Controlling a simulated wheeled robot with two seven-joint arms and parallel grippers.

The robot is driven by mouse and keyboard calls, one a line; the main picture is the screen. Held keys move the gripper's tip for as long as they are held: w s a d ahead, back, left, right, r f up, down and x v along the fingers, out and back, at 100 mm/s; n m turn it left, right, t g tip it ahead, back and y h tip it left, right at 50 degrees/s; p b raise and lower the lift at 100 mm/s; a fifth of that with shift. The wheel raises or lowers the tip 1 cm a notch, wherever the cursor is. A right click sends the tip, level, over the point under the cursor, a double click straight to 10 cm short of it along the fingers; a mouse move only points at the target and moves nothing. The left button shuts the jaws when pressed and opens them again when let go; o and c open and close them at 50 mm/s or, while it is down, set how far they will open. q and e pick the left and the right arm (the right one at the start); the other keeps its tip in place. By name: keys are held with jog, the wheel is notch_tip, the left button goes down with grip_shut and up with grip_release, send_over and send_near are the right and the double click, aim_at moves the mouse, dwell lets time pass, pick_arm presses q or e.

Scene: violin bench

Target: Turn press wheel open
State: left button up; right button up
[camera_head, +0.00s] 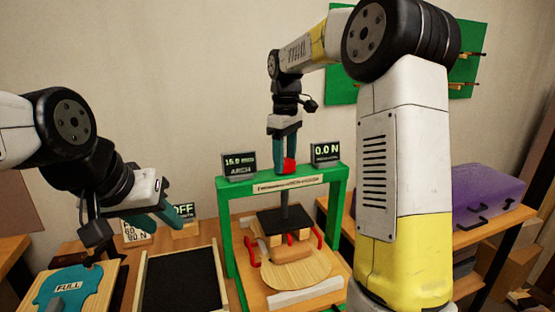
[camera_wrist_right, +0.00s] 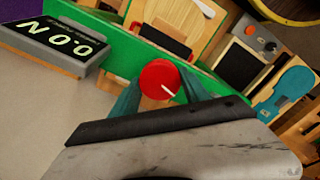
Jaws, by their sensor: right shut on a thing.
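The green press frame (camera_head: 227,240) stands on the bench in the middle of the head view. Its red press wheel (camera_head: 289,165) sits on top of the crossbar and also shows in the right wrist view (camera_wrist_right: 160,79). My right gripper (camera_head: 284,160) points down from above and is shut on the wheel, with a teal finger on each side of it. Below the crossbar, the dark press plate (camera_head: 284,221) sits over a wooden block on the violin plate (camera_head: 296,272). My left gripper (camera_head: 165,216) is at the left, away from the press, and its fingers appear apart and empty.
Displays reading 15.0 (camera_head: 239,164) and 0.0 N (camera_head: 326,153) flank the wheel on the crossbar. A black-topped tray (camera_head: 181,280) and a teal form marked FULL (camera_head: 70,288) lie left of the press. A purple case (camera_head: 487,191) lies on the right shelf.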

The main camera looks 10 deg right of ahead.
aim_at(285, 161)
jog(key=shift+n, duration=1.6)
jog(key=o, duration=1.4)
jog(key=shift+c, duration=0.2)
jog(key=shift+r, duration=0.1)
notch_tip(285, 161, up, 7)
jog(key=shift+r, duration=0.3)
